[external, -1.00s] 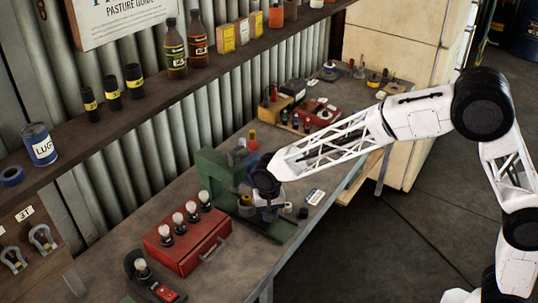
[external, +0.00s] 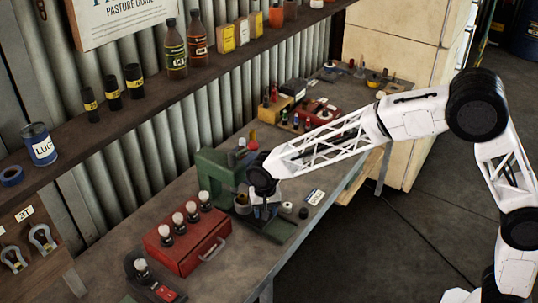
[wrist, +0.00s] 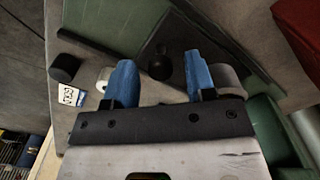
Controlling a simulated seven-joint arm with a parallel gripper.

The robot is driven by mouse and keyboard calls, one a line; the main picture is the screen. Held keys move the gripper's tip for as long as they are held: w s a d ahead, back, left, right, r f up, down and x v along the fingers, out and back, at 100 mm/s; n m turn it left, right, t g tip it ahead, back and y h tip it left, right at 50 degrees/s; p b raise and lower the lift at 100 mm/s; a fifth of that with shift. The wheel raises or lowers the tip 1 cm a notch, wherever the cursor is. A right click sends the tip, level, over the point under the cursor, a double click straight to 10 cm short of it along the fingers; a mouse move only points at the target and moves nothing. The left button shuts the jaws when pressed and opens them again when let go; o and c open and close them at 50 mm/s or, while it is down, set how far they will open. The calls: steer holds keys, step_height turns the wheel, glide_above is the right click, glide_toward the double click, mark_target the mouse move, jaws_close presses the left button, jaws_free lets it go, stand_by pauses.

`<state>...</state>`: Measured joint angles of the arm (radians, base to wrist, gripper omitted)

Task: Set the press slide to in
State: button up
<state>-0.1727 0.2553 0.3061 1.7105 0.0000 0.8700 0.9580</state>
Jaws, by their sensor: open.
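The green press (external: 215,176) stands on the workbench, with its flat green base (external: 280,231) reaching toward the front edge. My gripper (external: 264,212) is over that base, in front of the press body, and hides part of it. In the wrist view, my gripper (wrist: 160,76) is open, with blue fingers spread apart. A dark plate with a round black knob (wrist: 159,64) lies on the green base, and the knob appears between the fingertips. The plate looks like the press slide. I cannot tell whether the fingers touch the knob or how far in the slide is.
A red box (external: 186,244) with several knobs on top stands left of the press. A small dark cylinder (external: 303,213) and a label card (external: 315,197) lie to its right. Small items crowd the bench's far end. The wall shelf (external: 150,105) runs behind.

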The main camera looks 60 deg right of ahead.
steer(key=shift+r, duration=3.9)
steer(key=n, duration=0.7)
steer(key=shift+d+f, duration=0.1)
steer(key=shift+d, duration=0.05)
steer(key=n, duration=0.7)
steer(key=shift+w+d+y, duration=0.1)
steer(key=shift+y, duration=0.2)
steer(key=shift+f, duration=0.1)
steer(key=shift+a+f, duration=0.2)
steer(key=shift+f, duration=3.6)
jaws_close()
